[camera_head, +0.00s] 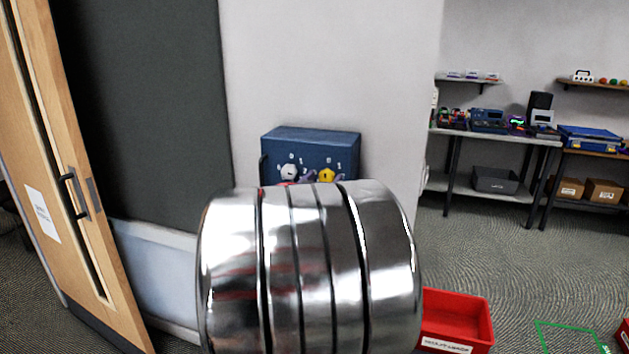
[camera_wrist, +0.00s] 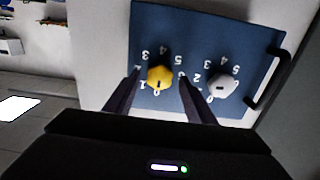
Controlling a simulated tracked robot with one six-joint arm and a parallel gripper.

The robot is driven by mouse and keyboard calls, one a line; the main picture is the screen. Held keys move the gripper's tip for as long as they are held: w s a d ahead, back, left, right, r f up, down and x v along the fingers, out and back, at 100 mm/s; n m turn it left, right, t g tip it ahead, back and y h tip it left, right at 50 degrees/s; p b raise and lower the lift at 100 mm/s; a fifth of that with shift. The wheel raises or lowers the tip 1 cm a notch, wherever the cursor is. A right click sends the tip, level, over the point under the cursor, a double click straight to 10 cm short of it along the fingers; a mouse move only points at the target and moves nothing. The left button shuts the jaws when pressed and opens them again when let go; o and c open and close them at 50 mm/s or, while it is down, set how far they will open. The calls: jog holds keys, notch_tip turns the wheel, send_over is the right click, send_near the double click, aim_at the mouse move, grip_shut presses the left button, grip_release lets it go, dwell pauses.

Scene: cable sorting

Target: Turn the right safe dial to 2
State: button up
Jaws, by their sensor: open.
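The blue safe (camera_head: 310,142) is fixed against the pale wall, and its front also shows in the wrist view (camera_wrist: 215,25), where its numbers appear inverted. The yellow right dial (camera_head: 327,175) is partly hidden by my arm in the head view. In the wrist view the yellow dial (camera_wrist: 160,77) shows whole, with numbers around it; I cannot tell its setting exactly. My gripper (camera_wrist: 159,84) is open, with one finger on each side of the yellow dial; contact cannot be told. The white left dial (camera_head: 290,173) also shows in the wrist view (camera_wrist: 222,85), outside the fingers.
A dark handle (camera_wrist: 270,78) stands out at the safe's side, near the white dial. A wooden door (camera_head: 60,170) is at the left. A red bin (camera_head: 458,312) lies on the floor at the right. Shelves with equipment (camera_head: 490,135) stand at the back right.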

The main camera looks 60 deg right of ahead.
jog(key=shift+d, duration=0.1)
jog(key=shift+c, duration=0.4)
jog(key=c, duration=0.9)
jog(key=shift+d, duration=0.1)
jog(key=shift+c, duration=0.2)
